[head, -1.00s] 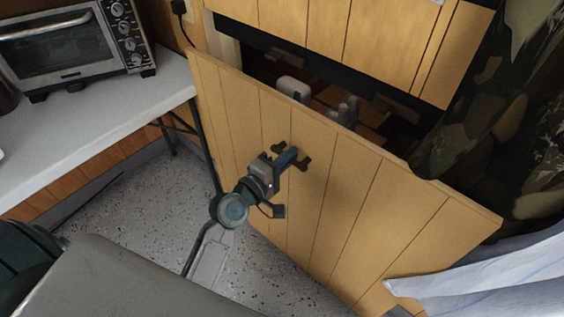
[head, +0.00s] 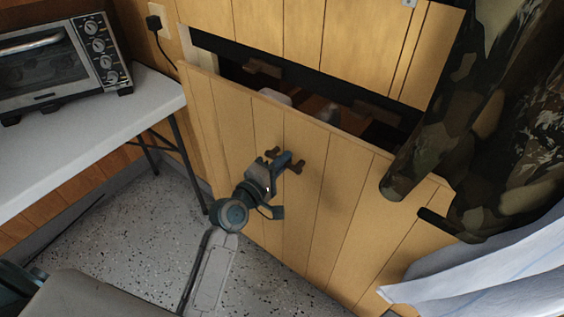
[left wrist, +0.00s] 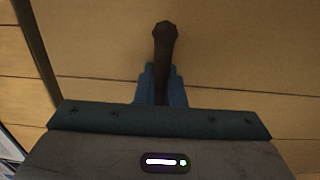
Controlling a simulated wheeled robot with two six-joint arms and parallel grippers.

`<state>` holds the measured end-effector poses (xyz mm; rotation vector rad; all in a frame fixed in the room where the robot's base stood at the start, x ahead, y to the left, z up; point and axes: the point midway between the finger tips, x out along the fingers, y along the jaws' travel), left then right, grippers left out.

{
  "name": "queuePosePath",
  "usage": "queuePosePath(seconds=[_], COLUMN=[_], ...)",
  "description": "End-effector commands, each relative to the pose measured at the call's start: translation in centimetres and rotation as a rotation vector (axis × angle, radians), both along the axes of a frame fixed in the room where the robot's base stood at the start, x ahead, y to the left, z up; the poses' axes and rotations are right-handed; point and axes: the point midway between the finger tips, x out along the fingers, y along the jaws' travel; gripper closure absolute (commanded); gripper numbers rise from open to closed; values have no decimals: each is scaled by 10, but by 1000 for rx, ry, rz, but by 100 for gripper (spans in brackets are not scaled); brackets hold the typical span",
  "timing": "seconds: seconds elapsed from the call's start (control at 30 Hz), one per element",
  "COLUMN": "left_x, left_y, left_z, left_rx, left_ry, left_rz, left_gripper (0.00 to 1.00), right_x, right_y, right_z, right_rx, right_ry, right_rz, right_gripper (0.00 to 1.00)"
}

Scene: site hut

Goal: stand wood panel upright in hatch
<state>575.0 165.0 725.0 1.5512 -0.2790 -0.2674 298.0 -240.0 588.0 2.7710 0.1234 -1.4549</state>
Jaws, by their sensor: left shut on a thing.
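The wood panel (head: 255,135) is a light plank-faced board with dark grooves. It stands nearly upright in front of the hatch (head: 300,67), a dark opening in the plank wall, and covers all but a band along its top. My left gripper (head: 284,163) is shut on the dark handle (head: 296,167) on the panel's face. In the left wrist view the handle (left wrist: 165,45) sits between the blue fingers (left wrist: 162,85), with the panel (left wrist: 240,40) behind. The panel's lower right is hidden by cloth. My right gripper is not in view.
A white table (head: 90,125) with a toaster oven (head: 60,62) stands at the left. A camouflage garment (head: 490,120) and pale striped cloth (head: 490,275) hang at the right, over the panel's right side. Pale items (head: 276,97) show inside the hatch. Speckled floor (head: 120,225) is clear at the left.

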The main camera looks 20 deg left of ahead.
Motion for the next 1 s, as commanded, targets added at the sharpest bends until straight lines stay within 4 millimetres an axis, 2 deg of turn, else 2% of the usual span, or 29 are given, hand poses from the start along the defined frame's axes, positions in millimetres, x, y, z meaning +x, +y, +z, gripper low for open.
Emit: queuePosePath(seconds=[0.03, 0.7, 1.0], left_x=[0, 17, 17], left_y=[0, -6, -6], left_z=[5, 4, 4], left_rx=[-2, 0, 0], left_ry=[-9, -4, -4], left_rz=[2, 1, 1], left_gripper=[100, 100, 100], right_x=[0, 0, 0], right_y=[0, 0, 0], right_z=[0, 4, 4], right_rx=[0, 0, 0], right_ry=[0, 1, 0], right_rz=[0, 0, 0], right_gripper=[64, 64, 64])
